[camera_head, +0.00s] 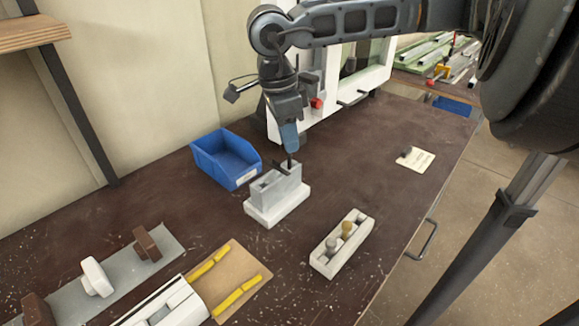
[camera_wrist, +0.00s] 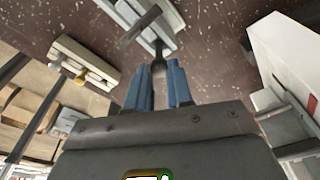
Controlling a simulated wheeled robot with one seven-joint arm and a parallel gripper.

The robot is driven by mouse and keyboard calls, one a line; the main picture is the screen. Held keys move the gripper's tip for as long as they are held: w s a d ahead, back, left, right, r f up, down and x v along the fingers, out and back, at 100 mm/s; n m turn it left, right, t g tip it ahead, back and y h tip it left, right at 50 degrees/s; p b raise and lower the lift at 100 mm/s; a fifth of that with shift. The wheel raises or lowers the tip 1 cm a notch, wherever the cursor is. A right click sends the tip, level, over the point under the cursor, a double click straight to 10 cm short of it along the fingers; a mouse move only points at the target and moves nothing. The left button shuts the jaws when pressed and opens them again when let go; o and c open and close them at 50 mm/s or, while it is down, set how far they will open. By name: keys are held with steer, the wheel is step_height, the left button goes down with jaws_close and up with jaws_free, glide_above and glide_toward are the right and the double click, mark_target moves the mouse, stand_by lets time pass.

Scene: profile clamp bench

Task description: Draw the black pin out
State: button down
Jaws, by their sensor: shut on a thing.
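A grey block on a white base (camera_head: 277,205) stands mid-bench in the head view. It also shows at the top of the wrist view (camera_wrist: 170,22). The black pin (camera_head: 289,162) is at the block's top, towards its right end. My gripper (camera_head: 290,148) is above it, pointing down, with blue fingers shut on the pin. In the wrist view, the pin (camera_wrist: 159,66) shows between the fingertips of my gripper (camera_wrist: 160,74). A dark grey bar (camera_wrist: 139,26) lies across the block's top there. How deep the pin sits in the block is hidden.
A blue bin (camera_head: 226,160) stands behind left of the block. A white holder with two pegs (camera_head: 325,262) lies front right, and a small card (camera_head: 415,158) at right. A white-framed machine (camera_head: 372,75) stands behind. Bare bench (camera_head: 345,165) lies right of the block.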

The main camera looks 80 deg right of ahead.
steer(key=shift+r+p, duration=0.85)
steer(key=shift+r, duration=1.75)
